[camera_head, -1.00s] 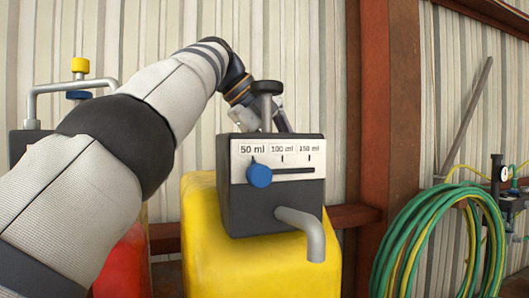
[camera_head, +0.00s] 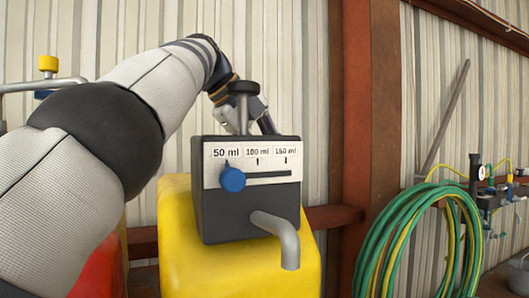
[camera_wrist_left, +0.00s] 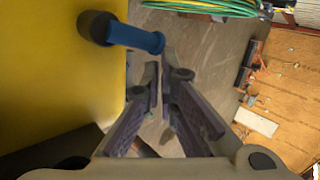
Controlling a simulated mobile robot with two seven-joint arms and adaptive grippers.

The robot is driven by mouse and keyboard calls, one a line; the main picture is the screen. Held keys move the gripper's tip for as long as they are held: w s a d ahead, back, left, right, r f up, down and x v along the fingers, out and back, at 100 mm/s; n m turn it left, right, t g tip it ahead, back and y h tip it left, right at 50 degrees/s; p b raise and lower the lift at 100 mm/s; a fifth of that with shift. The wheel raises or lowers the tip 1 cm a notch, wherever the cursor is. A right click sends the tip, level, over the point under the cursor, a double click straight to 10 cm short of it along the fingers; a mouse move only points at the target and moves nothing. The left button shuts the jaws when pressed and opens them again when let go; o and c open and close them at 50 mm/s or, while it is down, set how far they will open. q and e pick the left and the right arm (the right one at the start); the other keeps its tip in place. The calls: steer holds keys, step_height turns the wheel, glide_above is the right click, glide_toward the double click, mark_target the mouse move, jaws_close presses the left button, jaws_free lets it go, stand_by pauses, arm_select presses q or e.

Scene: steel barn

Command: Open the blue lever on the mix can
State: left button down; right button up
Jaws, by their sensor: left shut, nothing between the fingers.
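The yellow mix can (camera_head: 180,235) stands in the head view with a dark dosing box on top. The blue lever (camera_wrist_left: 135,38) shows in the left wrist view, sticking out from a dark round fitting on the can's yellow side (camera_wrist_left: 60,70). The lever is not visible in the head view. My left gripper (camera_wrist_left: 166,75) is shut and empty beside the lever, with its fingertips just below and right of the lever's end in that picture. In the head view my left gripper (camera_head: 262,122) is partly hidden behind the dosing box. My right gripper is not in view.
The dosing box (camera_head: 245,215) carries a volume scale, a blue knob (camera_head: 232,180), a grey spout (camera_head: 278,238) and a black-topped plunger (camera_head: 243,88). A red can (camera_head: 100,275) stands left. A rusty post (camera_head: 350,120) and coiled green hose (camera_head: 395,235) are right.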

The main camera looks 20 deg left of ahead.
arm_select(q)
steer(key=shift+a+f, duration=0.1)
steer(key=shift+a, duration=0.5)
steer(key=v, duration=0.7)
steer(key=shift+s, duration=0.15)
